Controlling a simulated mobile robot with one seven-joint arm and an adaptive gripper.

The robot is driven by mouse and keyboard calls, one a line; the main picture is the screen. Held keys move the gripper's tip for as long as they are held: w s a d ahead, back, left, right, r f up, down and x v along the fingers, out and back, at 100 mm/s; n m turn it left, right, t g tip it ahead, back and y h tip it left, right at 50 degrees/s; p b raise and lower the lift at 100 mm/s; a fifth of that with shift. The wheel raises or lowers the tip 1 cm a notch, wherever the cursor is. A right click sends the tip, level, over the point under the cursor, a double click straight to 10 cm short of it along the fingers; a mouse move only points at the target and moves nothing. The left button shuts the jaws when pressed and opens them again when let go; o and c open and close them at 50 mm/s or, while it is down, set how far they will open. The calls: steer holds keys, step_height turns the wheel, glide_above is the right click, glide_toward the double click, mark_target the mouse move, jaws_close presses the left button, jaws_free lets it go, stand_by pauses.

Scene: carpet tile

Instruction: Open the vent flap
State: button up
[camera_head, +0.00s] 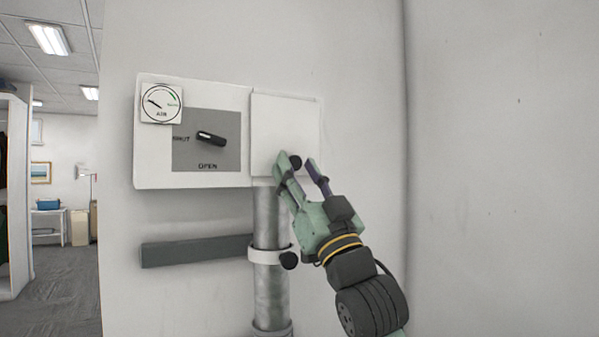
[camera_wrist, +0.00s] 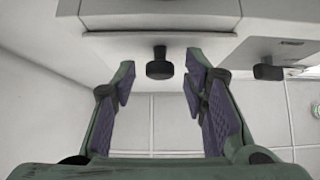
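The vent flap appears to be the plain white square plate (camera_head: 283,125) on the right of the wall unit, and it looks closed. A small black knob (camera_head: 295,162) sits at its lower right. My gripper (camera_head: 299,168) is open in front of the plate, with its fingers on either side of the knob. In the wrist view the knob (camera_wrist: 159,66) stands centred between the fingertips of my gripper (camera_wrist: 159,80), with a gap on both sides. The wrist view looks upside down.
Left of the plate are a black lever (camera_head: 211,138) on a grey panel marked OPEN and an AIR gauge (camera_head: 161,102). A metal pipe (camera_head: 270,300) runs below, with a black knob (camera_head: 289,260) by its collar. A grey bar (camera_head: 195,250) crosses the wall. A bare wall (camera_head: 500,180) stands right.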

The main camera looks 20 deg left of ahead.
jaws_close()
stand_by(0.6)
